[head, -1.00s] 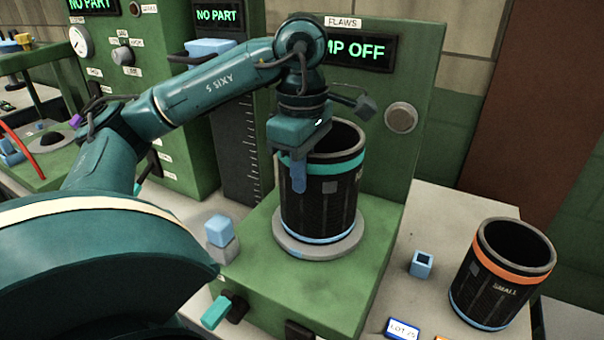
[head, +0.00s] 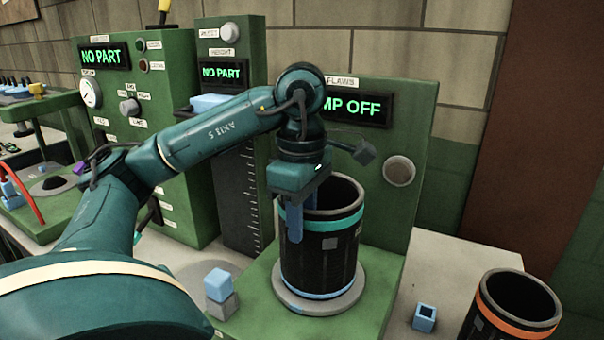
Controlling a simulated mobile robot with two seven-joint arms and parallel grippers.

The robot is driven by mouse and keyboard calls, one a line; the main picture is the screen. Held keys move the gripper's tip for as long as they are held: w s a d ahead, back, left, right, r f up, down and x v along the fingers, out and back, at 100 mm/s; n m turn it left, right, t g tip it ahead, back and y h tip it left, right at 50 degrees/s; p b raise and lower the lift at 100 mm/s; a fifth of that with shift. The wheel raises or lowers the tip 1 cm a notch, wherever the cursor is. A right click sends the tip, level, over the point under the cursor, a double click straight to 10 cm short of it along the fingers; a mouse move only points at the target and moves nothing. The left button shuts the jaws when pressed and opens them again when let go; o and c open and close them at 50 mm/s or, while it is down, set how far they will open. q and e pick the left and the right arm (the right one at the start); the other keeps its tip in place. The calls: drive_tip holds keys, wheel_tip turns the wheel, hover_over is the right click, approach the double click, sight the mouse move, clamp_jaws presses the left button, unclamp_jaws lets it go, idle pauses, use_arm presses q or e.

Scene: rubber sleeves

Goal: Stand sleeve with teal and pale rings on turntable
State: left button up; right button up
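The sleeve (head: 335,250) is black, with a teal ring near its top and a pale blue ring at its base. It stands upright on the grey round turntable (head: 312,307) of the green flaws station. My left gripper (head: 292,222) points down at the sleeve's left side. Its blue fingers overlap the upper left wall in the picture and cover part of the teal ring. I cannot tell whether they touch or grip the wall. My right gripper is not in view.
A black sleeve with an orange ring (head: 508,327) stands at the lower right, partly cut off. A small blue hollow block (head: 424,318) is beside it. Blue and grey cubes (head: 219,285) sit left of the turntable. The display (head: 347,106) ends in "MP OFF", partly hidden by my arm.

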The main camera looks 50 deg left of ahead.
use_arm(q)
drive_tip(key=shift+r, duration=5.1)
drive_tip(key=shift+s+d, duration=0.1)
